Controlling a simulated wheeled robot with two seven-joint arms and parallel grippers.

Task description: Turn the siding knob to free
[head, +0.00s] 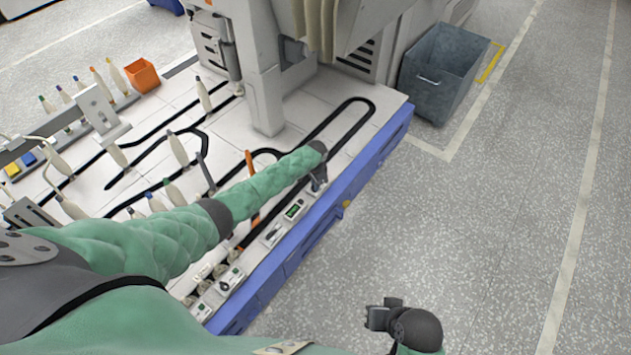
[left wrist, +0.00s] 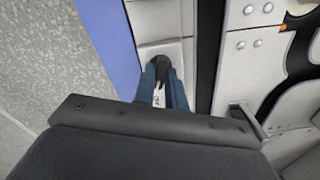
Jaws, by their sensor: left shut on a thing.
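My left gripper (head: 318,184) reaches down to the front edge strip of the white machine table, beside the blue side panel. In the left wrist view its two dark blue-grey fingers (left wrist: 161,88) are shut on a small black knob (left wrist: 161,72). A white plate with small dark lettering (left wrist: 158,98) shows between the fingers; I cannot read it. The fingers hide much of the knob, and in the head view the knob is hidden behind the gripper. My right gripper (head: 383,314) hangs over the grey floor, away from the table; its jaws are unclear.
The white table (head: 300,115) carries black track loops and several upright bobbins. A small panel with a green display (head: 294,209) lies left of my left gripper. An orange bar (head: 252,229) stands nearby. A grey bin (head: 440,70) stands on the floor behind. The floor at right is clear.

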